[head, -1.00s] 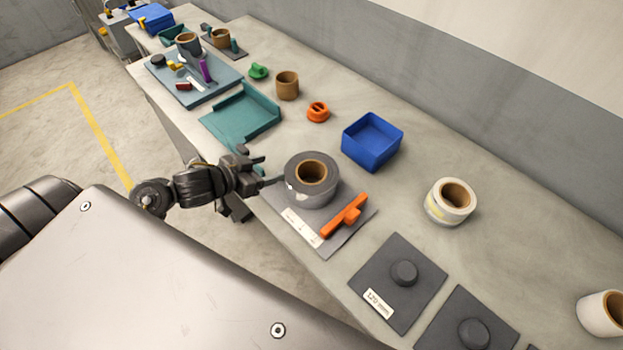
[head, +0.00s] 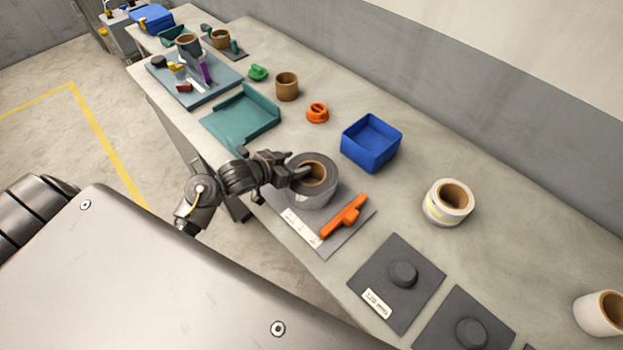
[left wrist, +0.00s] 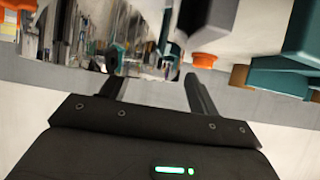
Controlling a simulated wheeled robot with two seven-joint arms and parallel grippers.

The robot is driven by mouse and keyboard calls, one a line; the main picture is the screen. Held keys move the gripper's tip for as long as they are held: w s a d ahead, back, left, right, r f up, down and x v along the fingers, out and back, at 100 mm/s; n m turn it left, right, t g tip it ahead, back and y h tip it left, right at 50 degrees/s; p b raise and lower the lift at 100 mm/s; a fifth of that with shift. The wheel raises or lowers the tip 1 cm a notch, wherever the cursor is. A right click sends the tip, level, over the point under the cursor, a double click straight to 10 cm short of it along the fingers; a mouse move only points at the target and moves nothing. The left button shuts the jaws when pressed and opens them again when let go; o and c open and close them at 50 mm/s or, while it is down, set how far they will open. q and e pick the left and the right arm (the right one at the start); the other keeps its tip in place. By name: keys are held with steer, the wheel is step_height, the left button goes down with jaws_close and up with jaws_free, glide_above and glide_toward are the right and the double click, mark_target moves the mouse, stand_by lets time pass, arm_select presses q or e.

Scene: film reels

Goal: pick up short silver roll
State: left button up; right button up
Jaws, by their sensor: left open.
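The short silver roll (head: 322,195) has a brown cardboard core and stands on a dark grey mat (head: 340,243). My left gripper (head: 301,176) is open, with its fingers at the roll's upper left side and overlapping its top edge. In the left wrist view the roll's shiny, reflective side (left wrist: 105,38) fills the upper left, close beyond the open fingers (left wrist: 152,88). I cannot tell whether the fingers touch it. My right gripper is not in view.
An orange tool (head: 344,217) lies on the mat beside the roll. A blue bin (head: 371,158), white rolls (head: 447,216) and a teal tray (head: 242,125) stand around. Grey mats with round pegs (head: 403,273) lie nearer. The bench between blue bin and white roll is clear.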

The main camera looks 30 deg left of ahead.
arm_select(q)
steer(key=shift+w, duration=0.15)
steer(key=shift+c, duration=1)
steer(key=shift+f, duration=0.1)
jaws_close()
